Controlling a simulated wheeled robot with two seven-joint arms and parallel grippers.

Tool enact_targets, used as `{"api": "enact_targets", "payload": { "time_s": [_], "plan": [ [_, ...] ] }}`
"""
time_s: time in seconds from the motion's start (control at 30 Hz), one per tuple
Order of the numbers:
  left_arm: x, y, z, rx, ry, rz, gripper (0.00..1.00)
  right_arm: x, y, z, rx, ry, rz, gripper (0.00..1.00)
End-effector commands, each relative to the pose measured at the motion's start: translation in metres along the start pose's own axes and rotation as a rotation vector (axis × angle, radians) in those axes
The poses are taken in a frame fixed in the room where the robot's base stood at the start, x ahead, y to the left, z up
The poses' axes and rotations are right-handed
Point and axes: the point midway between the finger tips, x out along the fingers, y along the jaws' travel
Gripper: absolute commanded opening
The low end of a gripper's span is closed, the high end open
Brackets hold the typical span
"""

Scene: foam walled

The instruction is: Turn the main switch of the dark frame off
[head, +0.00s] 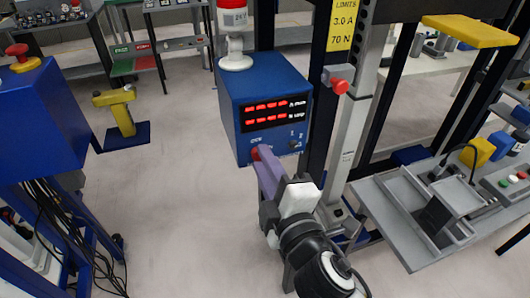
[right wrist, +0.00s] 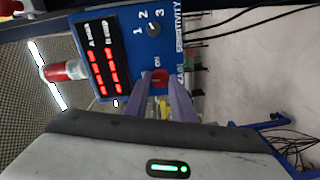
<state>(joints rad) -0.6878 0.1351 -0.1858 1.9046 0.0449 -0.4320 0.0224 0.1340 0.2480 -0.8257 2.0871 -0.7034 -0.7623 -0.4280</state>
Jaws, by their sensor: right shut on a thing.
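The dark frame (head: 319,100) stands right of centre in the head view. A blue control box (head: 238,95) is fixed to it, with red lit digits on its face. The box also shows sideways in the right wrist view (right wrist: 128,20). Its red main switch (right wrist: 159,76) sits low on the face beside an "ON" label. My right gripper (head: 262,158) reaches up to it from below, and its purple fingers close around the red switch. The fingers partly hide the switch, so its turn position cannot be read. My left gripper is out of view.
A selector knob (right wrist: 153,29) marked 1, 2, 3 is on the same face. A red button (head: 341,86) sticks out from the upright. A grey bench (head: 400,232) stands at right, another blue box (head: 35,120) at left. Open floor lies between.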

Motion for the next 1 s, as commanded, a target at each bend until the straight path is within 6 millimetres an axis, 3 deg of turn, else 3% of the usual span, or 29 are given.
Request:
{"api": "enact_targets", "payload": {
  "time_s": [0.2,0.8,0.83,0.93,1.0],
  "plan": [
    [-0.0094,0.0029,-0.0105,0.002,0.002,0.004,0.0,0.0002,0.0016,-0.0002,-0.085,-0.006,0.001,0.0],
    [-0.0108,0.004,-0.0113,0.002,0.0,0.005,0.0,0.0005,0.0004,0.0005,-0.125,-0.009,0.002,0.0],
    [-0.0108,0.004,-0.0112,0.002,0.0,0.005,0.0,0.0005,0.0004,0.0005,-0.125,-0.009,0.002,0.24],
    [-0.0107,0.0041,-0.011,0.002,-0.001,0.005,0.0,0.0005,0.0004,0.0004,-0.124,-0.009,0.002,0.41],
    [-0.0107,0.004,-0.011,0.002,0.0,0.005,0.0,0.0005,0.0005,0.0003,-0.124,-0.008,0.002,0.41]
  ]
}}
